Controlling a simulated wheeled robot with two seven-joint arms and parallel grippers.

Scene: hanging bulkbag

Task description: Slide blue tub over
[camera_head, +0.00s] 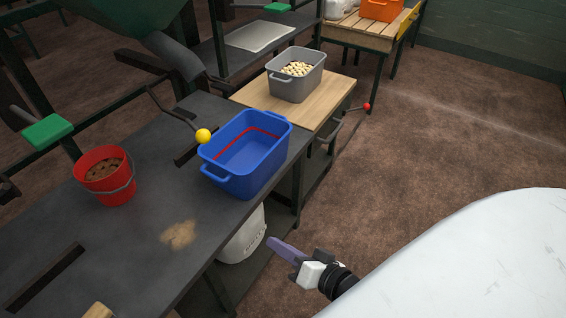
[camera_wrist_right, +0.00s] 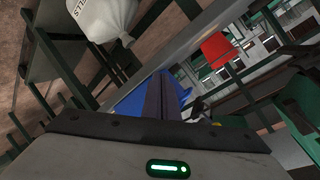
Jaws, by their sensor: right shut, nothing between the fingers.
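The blue tub (camera_head: 232,172) stands upright and empty on the dark table, near its front right corner. A red line runs around its inside wall, and a handle faces the front. My right gripper (camera_head: 272,243) is shut and empty, off the table's front edge, in front of and apart from the tub. In the right wrist view the shut fingers (camera_wrist_right: 160,98) point toward the blue tub (camera_wrist_right: 130,102), which they partly hide. My left gripper is not in view.
A red bucket (camera_head: 104,175) stands on the dark table (camera_head: 150,265), left of the tub. A yellow ball-ended lever (camera_head: 203,136) is close behind the tub. A grey tub (camera_head: 296,78) of pale pieces sits on a wooden board (camera_head: 252,95). A white sack (camera_head: 243,240) is below the table.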

